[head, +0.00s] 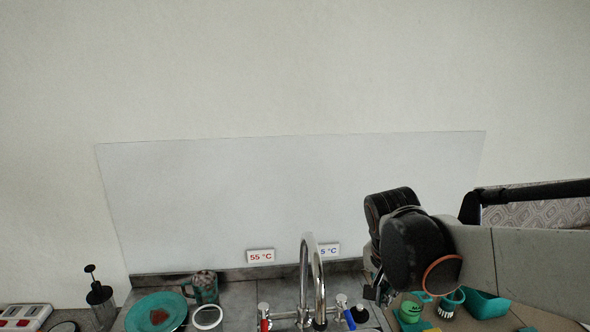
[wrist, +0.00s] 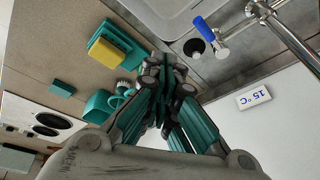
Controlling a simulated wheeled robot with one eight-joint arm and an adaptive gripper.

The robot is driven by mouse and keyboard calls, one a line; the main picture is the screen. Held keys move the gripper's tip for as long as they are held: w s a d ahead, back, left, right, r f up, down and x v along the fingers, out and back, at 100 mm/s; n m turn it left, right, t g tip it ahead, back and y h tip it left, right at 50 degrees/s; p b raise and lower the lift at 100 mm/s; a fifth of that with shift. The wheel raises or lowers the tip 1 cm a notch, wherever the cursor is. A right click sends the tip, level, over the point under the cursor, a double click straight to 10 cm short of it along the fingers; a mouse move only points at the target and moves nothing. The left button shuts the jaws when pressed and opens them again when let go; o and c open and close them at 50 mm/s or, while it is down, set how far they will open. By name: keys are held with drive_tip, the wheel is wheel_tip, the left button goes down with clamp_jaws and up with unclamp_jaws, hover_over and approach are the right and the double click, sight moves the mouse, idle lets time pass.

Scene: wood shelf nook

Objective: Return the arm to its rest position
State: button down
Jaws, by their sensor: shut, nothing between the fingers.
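My gripper (wrist: 163,70) shows in the wrist view with its dark and teal fingers together and nothing between them. It is above the counter, close to the teal cleaning items and the tap. In the head view my arm reaches in from the right, and its black wrist joint (head: 415,250) hides most of the gripper. Only a small part of the gripper shows at the joint's lower left.
A chrome tap (head: 307,270) stands left of my arm, with a blue-handled valve (wrist: 205,30). Teal brushes and a teal holder (head: 486,304) lie below my arm. A teal plate (head: 157,313) and mug (head: 205,288) are at left. The wall above is clear.

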drive_tip(key=s+n+t+y+b, duration=0.2)
drive_tip(key=s+n+t, duration=0.2)
drive_tip(key=s+n, duration=0.5)
drive_tip(key=shift+s+d+f+n, duration=0.25)
drive_tip(key=shift+s+f+n, duration=0.2)
drive_tip(key=shift+s, duration=2.35)
